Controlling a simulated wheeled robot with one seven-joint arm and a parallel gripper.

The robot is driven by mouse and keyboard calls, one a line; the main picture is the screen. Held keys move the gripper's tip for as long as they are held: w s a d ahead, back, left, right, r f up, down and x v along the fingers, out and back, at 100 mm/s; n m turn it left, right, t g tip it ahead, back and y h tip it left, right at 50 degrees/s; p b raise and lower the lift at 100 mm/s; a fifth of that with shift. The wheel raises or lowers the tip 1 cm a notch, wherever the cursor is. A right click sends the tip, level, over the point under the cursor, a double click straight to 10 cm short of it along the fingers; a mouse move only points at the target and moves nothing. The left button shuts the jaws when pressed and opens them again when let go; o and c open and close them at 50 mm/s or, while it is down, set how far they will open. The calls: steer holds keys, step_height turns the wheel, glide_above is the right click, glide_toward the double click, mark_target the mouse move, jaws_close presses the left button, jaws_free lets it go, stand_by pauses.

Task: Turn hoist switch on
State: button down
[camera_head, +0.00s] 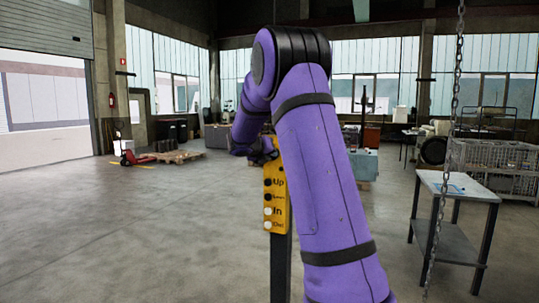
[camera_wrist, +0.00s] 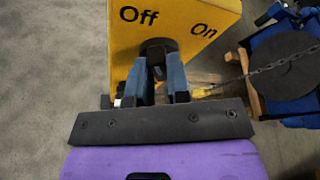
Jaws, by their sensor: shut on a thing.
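The yellow hoist control box (camera_head: 275,200) stands on a dark post in the head view, with "Up", "In" and other labelled buttons on its front. In the wrist view, the box's yellow face (camera_wrist: 180,25) carries the words "Off" at left and "On" at right. The dark round hoist switch (camera_wrist: 157,46) sits below and between these words. My gripper (camera_wrist: 160,72) is shut on the switch, with a blue finger on each side. The switch's pointing direction is hard to tell. In the head view, my gripper (camera_head: 264,150) is at the box's top, partly hidden by my arm.
A hanging chain (camera_head: 443,160) and a grey metal table (camera_head: 455,188) are at the right. Wire crates (camera_head: 495,160) stand behind it. A red pallet jack (camera_head: 130,158) is far left. The floor at the left is clear.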

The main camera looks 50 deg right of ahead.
steer(key=shift+s+d+f+m+t+y, duration=0.15)
steer(key=shift+m+t+y, duration=0.25)
steer(key=shift+m+t, duration=0.95)
steer(key=shift+s+r+m+t+y, duration=0.15)
steer(key=shift+m+t+y, duration=0.45)
steer(key=shift+m, duration=1.4)
steer(key=shift+s+d+f+m+t+y, duration=0.1)
steer(key=shift+s+f+m+t+y, duration=0.1)
steer(key=shift+m+t, duration=1.25)
steer(key=shift+m, duration=0.3)
steer(key=c, duration=1.1)
jaws_free()
steer(key=shift+r, duration=0.1)
steer(key=v, duration=1)
steer(key=shift+s+a+r, duration=0.15)
steer(key=shift+a, duration=0.2)
